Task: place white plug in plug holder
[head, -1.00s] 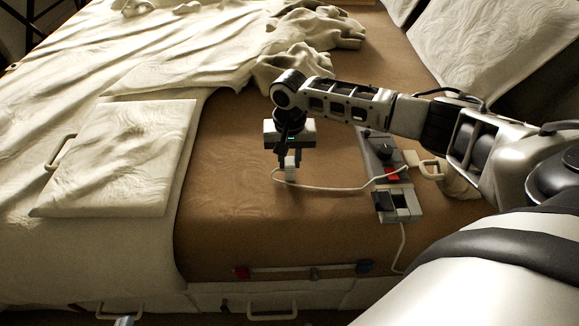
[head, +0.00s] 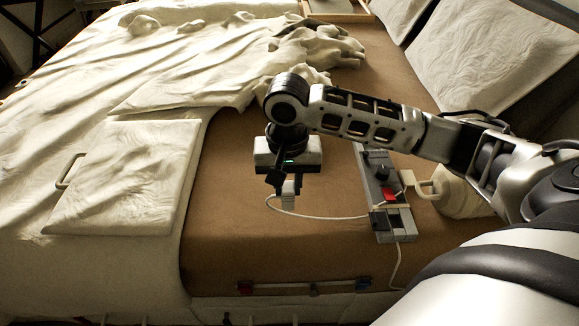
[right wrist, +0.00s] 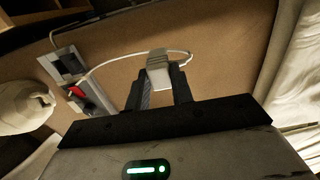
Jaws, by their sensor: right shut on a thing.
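The white plug (head: 289,202) is held between the fingers of my right gripper (head: 289,188), above the brown surface. In the right wrist view the plug (right wrist: 159,66) sits between the two dark fingertips (right wrist: 163,84). A thin white cable runs from it to a grey panel (head: 369,163) on the right. The panel has a dark knob, a red block (head: 389,194) and a grey part with square slots (head: 402,224), which may be the plug holder. The gripper is left of the panel and apart from it. My left gripper is not in view.
A white square lid-like piece with a handle (head: 130,175) lies at left. Crumpled white cloth (head: 220,60) covers the back left. A bar with red and blue ends (head: 300,287) is at the front edge. Brown surface between gripper and panel is clear, except for the cable.

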